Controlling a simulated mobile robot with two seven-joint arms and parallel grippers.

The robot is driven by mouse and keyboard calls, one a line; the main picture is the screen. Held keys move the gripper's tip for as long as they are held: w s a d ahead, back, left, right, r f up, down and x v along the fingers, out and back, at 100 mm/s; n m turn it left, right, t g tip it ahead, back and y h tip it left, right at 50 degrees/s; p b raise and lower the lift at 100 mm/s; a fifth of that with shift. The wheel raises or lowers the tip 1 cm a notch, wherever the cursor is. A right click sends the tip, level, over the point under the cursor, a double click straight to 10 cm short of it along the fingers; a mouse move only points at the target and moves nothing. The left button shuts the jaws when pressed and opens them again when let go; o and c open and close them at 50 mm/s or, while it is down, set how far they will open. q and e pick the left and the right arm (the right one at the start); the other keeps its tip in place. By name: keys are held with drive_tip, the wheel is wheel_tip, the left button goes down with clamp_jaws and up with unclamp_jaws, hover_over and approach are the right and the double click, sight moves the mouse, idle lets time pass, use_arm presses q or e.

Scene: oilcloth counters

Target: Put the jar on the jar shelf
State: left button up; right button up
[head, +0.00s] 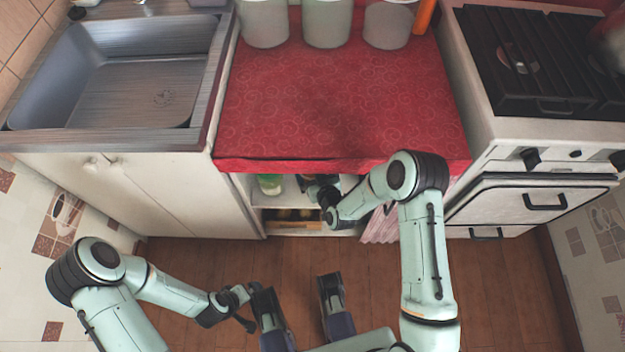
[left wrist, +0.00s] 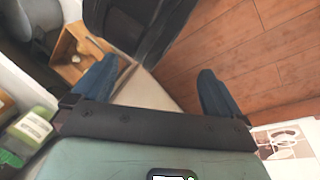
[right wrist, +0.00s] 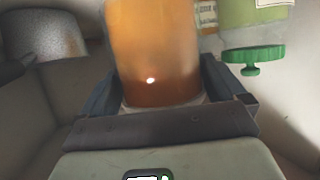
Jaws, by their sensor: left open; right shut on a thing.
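The jar (right wrist: 152,50), amber with a pale band at its near end, fills the middle of the right wrist view. My right gripper (right wrist: 160,85) is shut on it, with a finger on each side. In the head view my right gripper (head: 320,193) reaches into the open shelving (head: 257,200) under the red counter, and the jar is hard to make out there. I cannot tell whether the jar touches a shelf board. My left gripper (left wrist: 156,75) is open and empty; in the head view it is low over the floor at the left.
A green container (head: 270,184) stands on the upper shelf, left of my right gripper. The right wrist view shows a green knob-like part (right wrist: 252,57) close right of the jar and a grey metal pot (right wrist: 45,38) at left. The red counter edge (head: 330,163) overhangs the shelving.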

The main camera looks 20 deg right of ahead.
wheel_tip(320, 180, down, 5)
drive_tip(key=shift+w+r+b, duration=0.1)
drive_tip(key=shift+w+b, duration=0.05)
drive_tip(key=shift+b, duration=0.5)
use_arm(q)
drive_tip(key=shift+w+a+f+t, duration=0.3)
drive_tip(key=shift+w+f, duration=0.1)
drive_tip(key=shift+w, duration=0.25)
drive_tip(key=shift+w+a+f+t, duration=0.2)
drive_tip(key=shift+w+a+f, duration=0.15)
drive_tip(key=shift+w, duration=0.25)
drive_tip(key=shift+f, duration=0.1)
use_arm(e)
drive_tip(key=shift+f, duration=0.2)
drive_tip(key=o, duration=1.4)
drive_tip(key=shift+f, duration=0.2)
drive_tip(key=shift+c, duration=0.2)
use_arm(q)
drive_tip(key=shift+w+a+f, duration=0.1)
drive_tip(key=shift+w, duration=0.05)
use_arm(e)
drive_tip(key=shift+r, duration=0.1)
